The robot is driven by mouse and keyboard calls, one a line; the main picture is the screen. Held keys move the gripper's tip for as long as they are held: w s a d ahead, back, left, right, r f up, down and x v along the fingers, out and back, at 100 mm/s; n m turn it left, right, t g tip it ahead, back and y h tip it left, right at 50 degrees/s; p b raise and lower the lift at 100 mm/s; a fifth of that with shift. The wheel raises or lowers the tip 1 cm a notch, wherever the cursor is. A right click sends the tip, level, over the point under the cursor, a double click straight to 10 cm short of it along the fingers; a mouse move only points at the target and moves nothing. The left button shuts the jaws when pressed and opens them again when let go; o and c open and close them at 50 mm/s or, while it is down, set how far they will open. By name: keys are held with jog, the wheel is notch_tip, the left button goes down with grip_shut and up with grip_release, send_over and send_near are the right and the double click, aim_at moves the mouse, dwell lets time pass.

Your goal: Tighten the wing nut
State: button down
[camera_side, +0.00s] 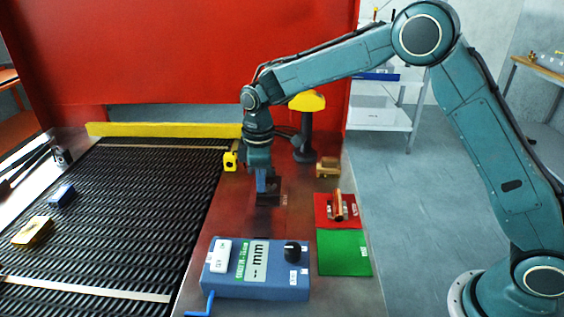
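My gripper (267,190) points down over the metal table strip to the right of the belt, just behind the blue box. A dark block or plate (266,200) lies at its fingertips. I cannot tell whether the gripper touches it or whether the fingers are open or shut. I cannot make out a wing nut for certain. It may be hidden by my gripper or too small to see. A small brass-coloured piece (328,168) sits to the right of my gripper, apart from it.
A blue box (258,291) with a black knob and "mm" display stands in front. Red (322,219) and green (343,252) mats lie at right; copper-coloured parts lie on the red one. A yellow-topped post (305,125) stands behind. The black mesh belt (130,220) carries blue and yellow blocks.

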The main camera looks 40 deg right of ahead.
jog(key=c, duration=1.6)
grip_release()
jog(key=shift+s+d+f, duration=0.15)
jog(key=shift+d, duration=0.1)
jog(key=shift+a, duration=0.1)
jog(key=shift+r, duration=0.2)
notch_tip(320, 180, up, 14)
jog(key=shift+f, duration=0.2)
